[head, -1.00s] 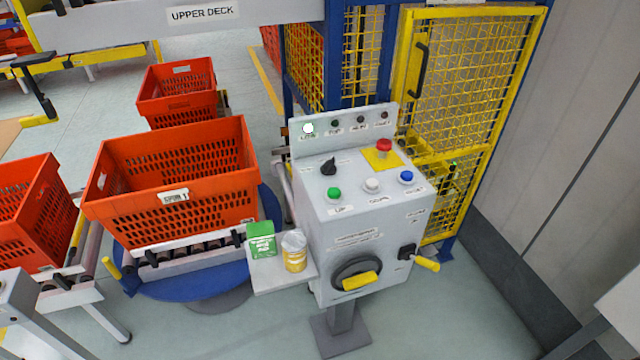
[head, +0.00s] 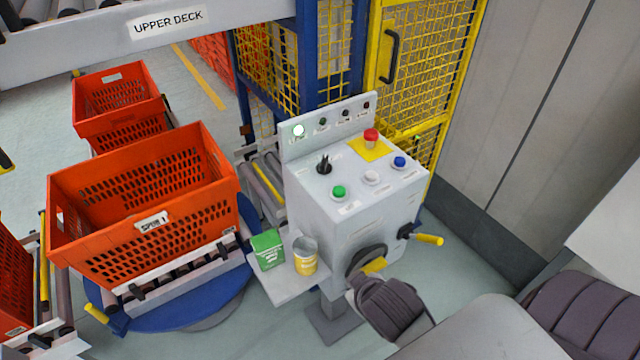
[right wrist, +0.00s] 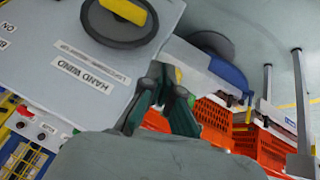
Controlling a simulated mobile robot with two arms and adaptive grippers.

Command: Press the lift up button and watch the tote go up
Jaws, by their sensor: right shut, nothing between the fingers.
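The grey control box (head: 350,235) stands upright in the middle of the head view. The green button (head: 339,192), labelled as up, is at the left front of its sloped top, with a white button (head: 371,177) and a blue button (head: 399,162) to its right. A large orange tote (head: 140,210) marked SPUR 1 sits on rollers at the left. My right gripper (right wrist: 165,80) is shut and empty beside the box's front panel in the right wrist view, apart from the buttons; in the head view its fingers cannot be made out. My left gripper is not in view.
A red mushroom button (head: 370,138), a black selector (head: 324,163) and a lit white lamp (head: 298,131) are on the box. A green carton (head: 267,250) and tin (head: 305,257) stand on a side shelf. The yellow mesh cage (head: 430,80) is behind.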

